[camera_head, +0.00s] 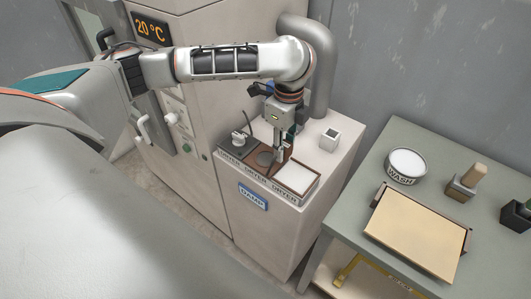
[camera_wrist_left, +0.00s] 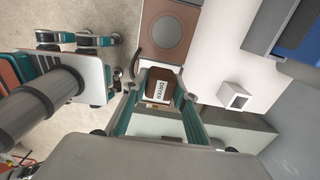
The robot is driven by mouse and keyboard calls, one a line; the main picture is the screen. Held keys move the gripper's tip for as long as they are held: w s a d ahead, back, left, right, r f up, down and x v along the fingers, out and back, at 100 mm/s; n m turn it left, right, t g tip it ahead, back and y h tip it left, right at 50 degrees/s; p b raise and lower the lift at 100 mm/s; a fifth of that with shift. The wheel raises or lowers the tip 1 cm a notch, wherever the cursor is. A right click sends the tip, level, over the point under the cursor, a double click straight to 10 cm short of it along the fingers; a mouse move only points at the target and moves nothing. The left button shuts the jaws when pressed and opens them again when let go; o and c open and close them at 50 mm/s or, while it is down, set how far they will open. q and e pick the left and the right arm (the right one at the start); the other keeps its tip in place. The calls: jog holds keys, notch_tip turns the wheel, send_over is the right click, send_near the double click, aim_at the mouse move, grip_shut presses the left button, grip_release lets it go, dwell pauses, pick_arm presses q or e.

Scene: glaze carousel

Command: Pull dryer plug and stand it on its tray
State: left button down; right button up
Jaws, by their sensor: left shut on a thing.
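My left gripper (camera_head: 281,148) points down over the low pedestal beside the kiln. In the left wrist view its fingers (camera_wrist_left: 160,92) are shut on a brown piece with a white DRYER label, the dryer plug (camera_wrist_left: 158,90). In the head view the plug is mostly hidden by the fingers, and I cannot tell whether it touches the surface below. The tray (camera_head: 308,192) on the pedestal has a grey part, a brown part with a dark round spot (camera_head: 265,158), and a white part. The brown part also shows in the wrist view (camera_wrist_left: 150,25). My right gripper is not in view.
A small pale plug-like piece with a dark cord (camera_head: 238,137) stands on the grey part. A white hollow cube (camera_head: 329,139) stands behind the tray. A table (camera_head: 400,140) at the right holds a WASH bowl (camera_head: 407,164), a beige board (camera_head: 415,230) and a wooden-topped block (camera_head: 463,187).

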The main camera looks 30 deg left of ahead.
pick_arm(q)
send_over(295, 177)
jog(key=shift+w, duration=0.1)
dwell(0.6)
jog(key=shift+f, duration=0.9)
jog(key=shift+f, duration=0.35)
jog(key=shift+f, duration=0.65)
jog(key=shift+f, duration=0.35)
jog(key=shift+f, duration=0.7)
jog(key=c, duration=1.5)
grip_release()
